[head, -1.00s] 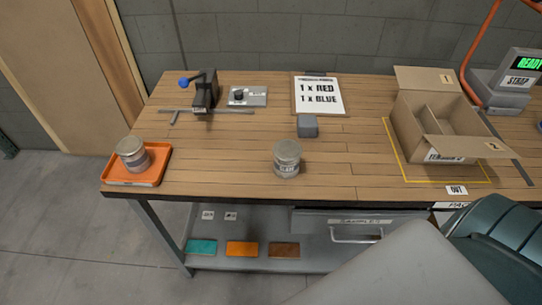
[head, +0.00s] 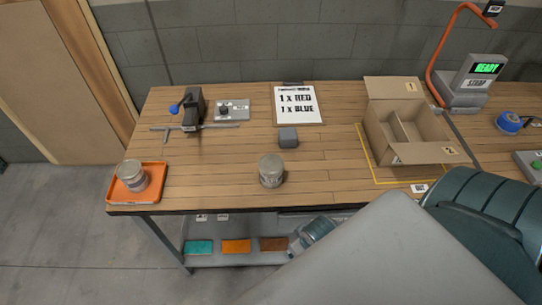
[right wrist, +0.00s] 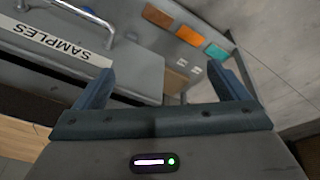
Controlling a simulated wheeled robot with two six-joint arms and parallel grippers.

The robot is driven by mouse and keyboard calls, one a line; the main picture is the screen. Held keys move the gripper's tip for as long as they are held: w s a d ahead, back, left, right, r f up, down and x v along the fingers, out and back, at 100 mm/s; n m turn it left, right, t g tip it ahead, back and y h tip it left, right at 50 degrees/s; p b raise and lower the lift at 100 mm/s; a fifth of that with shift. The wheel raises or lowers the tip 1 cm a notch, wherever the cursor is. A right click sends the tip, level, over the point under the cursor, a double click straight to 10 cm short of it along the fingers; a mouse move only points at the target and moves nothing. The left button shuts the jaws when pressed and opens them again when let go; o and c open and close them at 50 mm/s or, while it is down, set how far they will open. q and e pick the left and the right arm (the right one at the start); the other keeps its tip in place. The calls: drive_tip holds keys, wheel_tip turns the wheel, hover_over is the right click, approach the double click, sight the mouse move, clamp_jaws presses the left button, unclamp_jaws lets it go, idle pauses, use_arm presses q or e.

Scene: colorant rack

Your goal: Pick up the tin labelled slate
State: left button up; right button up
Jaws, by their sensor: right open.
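One silver tin (head: 271,171) stands upright near the middle of the bench's front part. A second silver tin (head: 132,175) stands in an orange tray (head: 157,192) at the bench's left end. Both have pale labels that are too small to read, so I cannot tell which one is slate. My right gripper (head: 300,241) is below the bench's front edge, in front of the lower shelf and apart from both tins. In the right wrist view its jaws (right wrist: 163,82) are open and empty. My left gripper is out of view.
A drawer labelled SAMPLES (right wrist: 115,60) with a metal handle is close to my right gripper. Coloured plates, one orange (head: 236,246), lie on the lower shelf. A grey block (head: 288,138) is behind the middle tin. An open carton (head: 408,154) stands at right.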

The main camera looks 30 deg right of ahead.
wheel_tip(320, 180, up, 8)
drive_tip(key=p, duration=0.2)
wheel_tip(320, 180, up, 11)
drive_tip(key=m+g+p, duration=0.1)
drive_tip(key=m, duration=0.2)
hover_over(271, 165)
drive_tip(key=s, duration=0.1)
drive_tip(key=shift+f+y, duration=0.1)
drive_tip(key=shift+y, duration=0.3)
drive_tip(key=shift+w+g, duration=0.1)
drive_tip(key=shift+g, duration=0.2)
drive_tip(key=f, duration=0.3)
drive_tip(key=f+p, duration=0.1)
drive_tip(key=f, duration=0.1)
drive_tip(key=shift+w, duration=0.3)
drive_tip(key=f+p, duration=0.2)
drive_tip(key=f, duration=0.2)
drive_tip(key=shift+w+d+f+p, duration=0.15)
drive_tip(key=shift+w+f+p, duration=0.2)
drive_tip(key=shift+p, duration=0.05)
drive_tip(key=shift+w+f, duration=0.1)
drive_tip(key=shift+f, duration=0.25)
drive_tip(key=shift+r, duration=0.1)
drive_tip(key=c, duration=1.2)
